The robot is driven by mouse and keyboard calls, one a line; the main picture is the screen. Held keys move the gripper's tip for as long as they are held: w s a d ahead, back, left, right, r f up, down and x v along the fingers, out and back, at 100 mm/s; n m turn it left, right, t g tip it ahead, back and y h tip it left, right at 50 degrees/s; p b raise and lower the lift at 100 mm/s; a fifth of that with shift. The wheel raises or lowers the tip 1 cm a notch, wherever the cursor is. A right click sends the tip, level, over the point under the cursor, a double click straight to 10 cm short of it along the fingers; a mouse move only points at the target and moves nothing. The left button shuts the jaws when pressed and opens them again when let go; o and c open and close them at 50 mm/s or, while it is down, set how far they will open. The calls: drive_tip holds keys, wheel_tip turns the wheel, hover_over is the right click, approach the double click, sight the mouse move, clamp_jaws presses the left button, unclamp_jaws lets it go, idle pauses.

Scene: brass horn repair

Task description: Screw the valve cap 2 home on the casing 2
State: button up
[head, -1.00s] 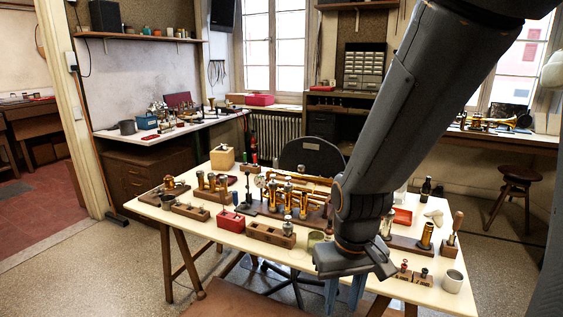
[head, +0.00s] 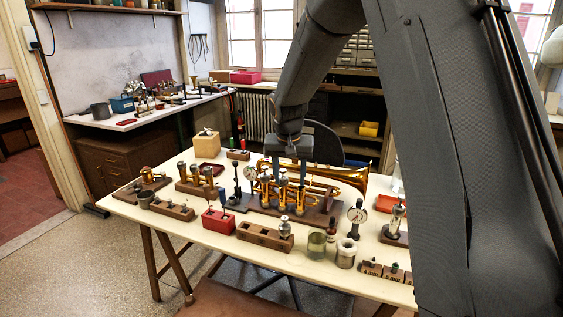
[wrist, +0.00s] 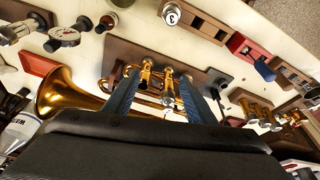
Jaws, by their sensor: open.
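The brass horn lies on a dark wooden stand in the middle of the bench; its bell (head: 372,184) points right, and it also shows in the wrist view (wrist: 62,92). Its upright valve casings (head: 283,194) stand in a row at my gripper. My gripper (head: 288,182) points down over them, its two blue fingers apart. In the wrist view my gripper (wrist: 160,78) has the fingers on either side of the valve group, with a silvery top (wrist: 168,98) between them. I cannot tell whether the fingers touch anything, or which piece is valve cap 2.
A silver piece marked 3 (wrist: 171,14) stands in a wooden rack (head: 256,235) in front of the horn. Small wooden blocks (head: 386,271) sit at the front right.

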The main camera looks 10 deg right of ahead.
drive_tip(key=m, duration=0.1)
approach(283, 178)
drive_tip(key=f, duration=0.1)
drive_tip(key=shift+t, duration=0.5)
drive_tip(key=shift+p+x, duration=0.9)
drive_tip(key=shift+x, duration=3.05)
drive_tip(key=shift+d, duration=0.1)
drive_tip(key=c, duration=1.1)
drive_tip(key=shift+h+b, duration=0.5)
drive_tip(key=shift+b, duration=0.45)
drive_tip(key=shift+s+b, duration=0.1)
drive_tip(key=shift+b, duration=0.45)
drive_tip(key=o, duration=1.1)
drive_tip(key=shift+f, duration=0.1)
